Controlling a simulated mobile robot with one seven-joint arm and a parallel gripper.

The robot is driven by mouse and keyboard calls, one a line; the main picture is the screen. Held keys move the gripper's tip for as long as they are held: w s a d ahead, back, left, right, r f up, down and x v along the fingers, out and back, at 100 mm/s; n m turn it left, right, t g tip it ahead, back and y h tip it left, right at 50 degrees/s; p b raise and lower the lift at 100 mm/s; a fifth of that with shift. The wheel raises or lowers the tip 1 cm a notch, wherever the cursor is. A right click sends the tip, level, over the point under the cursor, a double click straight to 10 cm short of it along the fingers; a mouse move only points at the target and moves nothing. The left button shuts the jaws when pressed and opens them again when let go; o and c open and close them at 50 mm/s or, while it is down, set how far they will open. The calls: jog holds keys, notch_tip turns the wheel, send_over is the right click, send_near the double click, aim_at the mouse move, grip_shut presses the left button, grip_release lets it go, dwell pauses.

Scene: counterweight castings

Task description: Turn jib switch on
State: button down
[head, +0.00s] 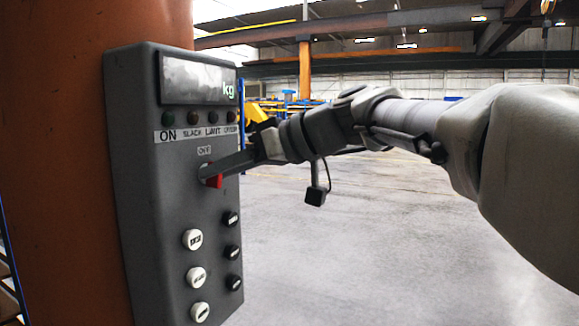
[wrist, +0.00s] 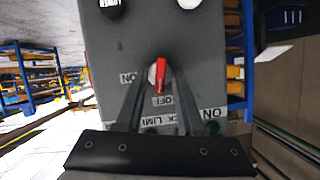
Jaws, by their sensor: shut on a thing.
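The jib switch is a small red handle (head: 215,180) on the front of a grey control box (head: 140,190). In the wrist view the red handle (wrist: 162,76) shows between my finger tips, with a pale round base beside it. My gripper (head: 207,174) reaches in from the right and is shut on the handle; it also shows in the wrist view (wrist: 160,80). An OFF label (head: 204,150) sits just above the switch. In the upside-down wrist view an ON label (wrist: 128,78) is left of it. The fingers partly hide the switch, so its exact angle is unclear.
The box is fixed to an orange column (head: 60,180). A kg display (head: 198,80) and several indicator lamps are above the switch. White buttons (head: 193,240) and black buttons (head: 232,219) are below. Open concrete floor (head: 350,240) lies to the right.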

jog(key=shift+w+d+f+m+g+y+p, duration=0.15)
jog(key=shift+m+g+y+p, duration=0.55)
jog(key=shift+m, duration=1.25)
jog(key=shift+w+a+f+m+g+y+p, duration=0.15)
jog(key=shift+m+g+y+p, duration=0.5)
jog(key=shift+m, duration=1.35)
jog(key=shift+d+f+m+g+y+p, duration=0.25)
jog(key=shift+m+g+y, duration=0.7)
jog(key=shift+m, duration=1)
jog(key=shift+a+r+y, duration=0.1)
jog(key=shift+a+y, duration=0.05)
jog(key=shift+y, duration=0.15)
jog(key=c, duration=0.9)
grip_release()
